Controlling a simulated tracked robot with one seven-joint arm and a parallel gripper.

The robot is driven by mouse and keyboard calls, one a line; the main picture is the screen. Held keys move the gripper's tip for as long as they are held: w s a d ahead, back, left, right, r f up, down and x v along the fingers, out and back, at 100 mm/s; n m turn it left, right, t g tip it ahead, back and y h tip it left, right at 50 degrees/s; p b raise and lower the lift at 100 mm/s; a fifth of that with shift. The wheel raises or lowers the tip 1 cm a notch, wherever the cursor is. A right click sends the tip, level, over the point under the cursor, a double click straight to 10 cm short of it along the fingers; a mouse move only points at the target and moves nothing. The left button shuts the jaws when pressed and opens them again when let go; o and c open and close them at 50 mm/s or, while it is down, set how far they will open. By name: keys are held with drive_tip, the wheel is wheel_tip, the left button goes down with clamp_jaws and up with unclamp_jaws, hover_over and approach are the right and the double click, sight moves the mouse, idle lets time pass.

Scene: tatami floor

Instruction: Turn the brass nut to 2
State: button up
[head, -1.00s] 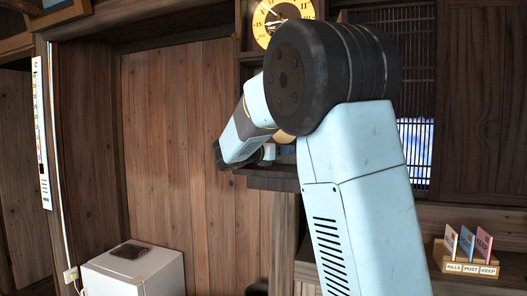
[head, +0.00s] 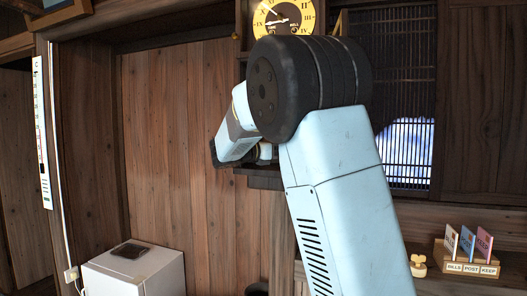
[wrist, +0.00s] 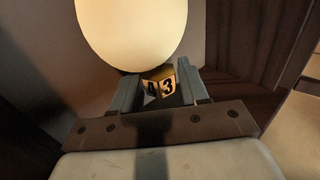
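In the wrist view the brass nut (wrist: 160,85) shows between and just beyond the fingertips of my gripper (wrist: 159,80). Two of its faces are in sight, one marked 3 and one beside it that looks like a 4. A face marked 2 is not in sight. My two grey fingers stand apart, one on each side of the nut. I see no clear contact, and the fingers hide the nut's edges. In the head view my arm crosses the middle, and I cannot make out the nut or the fingertips there.
A large glowing cream globe (wrist: 132,25) hangs close above the nut. A yellow clock face (head: 284,15) is behind my arm. A letter rack (head: 468,266) and a small wooden object (head: 418,266) stand at right. A white cabinet (head: 140,270) is low at left.

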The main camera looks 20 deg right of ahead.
drive_tip(key=shift+a, duration=0.1)
drive_tip(key=v, duration=1.3)
drive_tip(key=shift+a, duration=0.35)
drive_tip(key=shift+f, duration=0.1)
